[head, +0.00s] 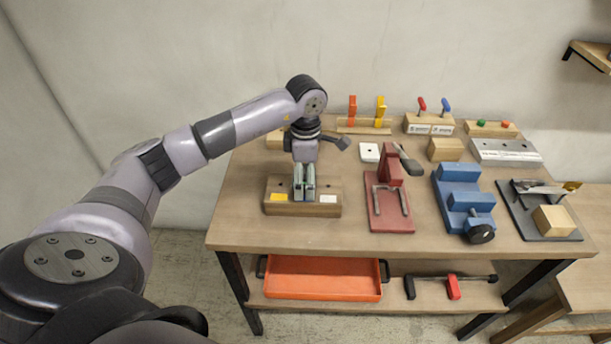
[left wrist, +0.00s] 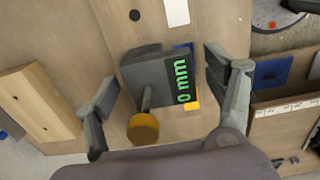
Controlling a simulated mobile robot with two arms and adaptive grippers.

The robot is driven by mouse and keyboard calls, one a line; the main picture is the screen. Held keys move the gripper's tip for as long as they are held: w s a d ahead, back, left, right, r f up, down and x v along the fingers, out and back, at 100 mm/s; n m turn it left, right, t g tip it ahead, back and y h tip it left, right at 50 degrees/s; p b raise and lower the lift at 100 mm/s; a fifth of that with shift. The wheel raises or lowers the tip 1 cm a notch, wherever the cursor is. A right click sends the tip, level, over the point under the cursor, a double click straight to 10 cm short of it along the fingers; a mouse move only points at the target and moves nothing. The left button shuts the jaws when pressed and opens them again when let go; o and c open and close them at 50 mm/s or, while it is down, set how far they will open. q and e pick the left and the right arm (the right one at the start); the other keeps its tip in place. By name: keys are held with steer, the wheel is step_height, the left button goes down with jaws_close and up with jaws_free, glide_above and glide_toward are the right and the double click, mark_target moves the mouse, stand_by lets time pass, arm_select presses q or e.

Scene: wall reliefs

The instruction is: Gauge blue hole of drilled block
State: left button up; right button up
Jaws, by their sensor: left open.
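My left gripper (head: 304,192) points down over a wooden block (head: 325,210) at the table's left front, which carries a yellow and a white label. In the left wrist view, the gripper's (left wrist: 160,85) fingers are spread on either side of a grey gauge (left wrist: 148,68) with a rod and an orange-yellow knob. Its green display reads 0 mm. Gaps show between gauge and fingers. The drilled block (left wrist: 134,32) behind it has a dark hole and white, blue and yellow labels. The blue label (left wrist: 186,47) is partly covered by the gauge. My right gripper is not in view.
Right of the block stand a red clamp fixture (head: 390,210), a blue vise (head: 462,200) and a dark plate with a wooden cube (head: 554,221). Several smaller fixtures line the back. An orange tray (head: 322,290) lies on the lower shelf. The table's left front corner is clear.

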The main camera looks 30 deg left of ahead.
arm_select(q)
step_height(320, 180, up, 12)
stand_by(0.4)
